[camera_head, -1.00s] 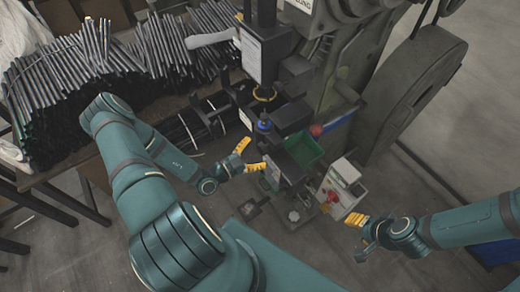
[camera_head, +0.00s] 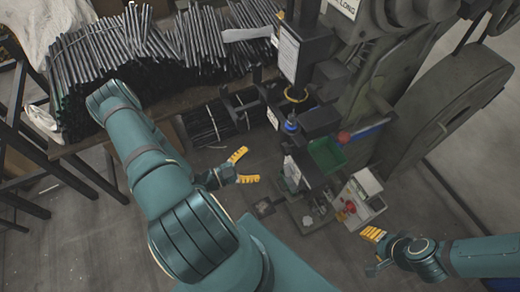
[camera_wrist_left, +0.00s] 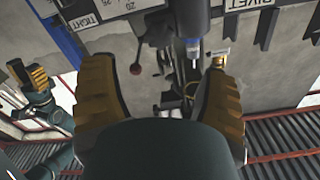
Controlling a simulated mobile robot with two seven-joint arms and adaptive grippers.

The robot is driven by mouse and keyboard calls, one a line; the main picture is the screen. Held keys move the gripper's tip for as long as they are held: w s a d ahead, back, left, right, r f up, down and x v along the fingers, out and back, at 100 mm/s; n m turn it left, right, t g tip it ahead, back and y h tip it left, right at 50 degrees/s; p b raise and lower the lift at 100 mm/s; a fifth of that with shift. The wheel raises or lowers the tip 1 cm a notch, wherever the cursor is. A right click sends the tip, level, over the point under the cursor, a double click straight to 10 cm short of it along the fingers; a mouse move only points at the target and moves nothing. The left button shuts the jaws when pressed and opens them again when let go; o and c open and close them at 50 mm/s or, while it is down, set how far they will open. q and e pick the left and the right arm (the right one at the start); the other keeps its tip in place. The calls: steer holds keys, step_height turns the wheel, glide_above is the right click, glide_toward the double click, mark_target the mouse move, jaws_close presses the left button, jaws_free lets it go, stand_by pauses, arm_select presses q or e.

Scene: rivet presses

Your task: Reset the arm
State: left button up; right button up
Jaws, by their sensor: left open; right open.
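My left gripper (camera_head: 246,167) is open and empty in the head view, with its yellow fingers apart. It is to the left of the rivet press (camera_head: 318,120) and apart from it. In the left wrist view its two yellow fingers (camera_wrist_left: 160,95) are spread with nothing held between them. My right gripper (camera_head: 370,242) is at the lower right of the head view, below the control box, and looks open and empty. Part of my right arm also shows at the left of the wrist view.
A table at the left holds piles of dark rods (camera_head: 110,65). A green bin (camera_head: 327,155) sits on the press. A control box (camera_head: 358,200) with red buttons stands in front. A large grey flywheel guard (camera_head: 450,110) is at the right.

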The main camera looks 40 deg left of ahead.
arm_select(q)
steer(key=s+d+f+n+g+h+b, duration=0.15)
steer(key=d+n+g, duration=0.45)
steer(key=n, duration=0.6)
steer(key=s+d+f+n+g+b, duration=0.1)
steer(key=s+d+f+n+g, duration=0.15)
steer(key=d+n+g, duration=0.65)
steer(key=s+d+f+n+g+h+b, duration=0.1)
steer(key=s+d+f+n+g+b, duration=0.2)
steer(key=n, duration=1.1)
steer(key=w+d+m+t+y, duration=0.1)
steer(key=w+m, duration=0.3)
steer(key=m, duration=0.8)
steer(key=w+d+r+m+t+y+b, duration=0.1)
steer(key=w+d+m+t+y, duration=0.1)
steer(key=m, duration=1)
steer(key=w+d+y, duration=0.1)
steer(key=w+y, duration=0.1)
steer(key=w, duration=0.1)
steer(key=shift+w+d+r+y, duration=0.15)
steer(key=shift+w+r+y, duration=0.1)
steer(key=shift+w+y, duration=0.1)
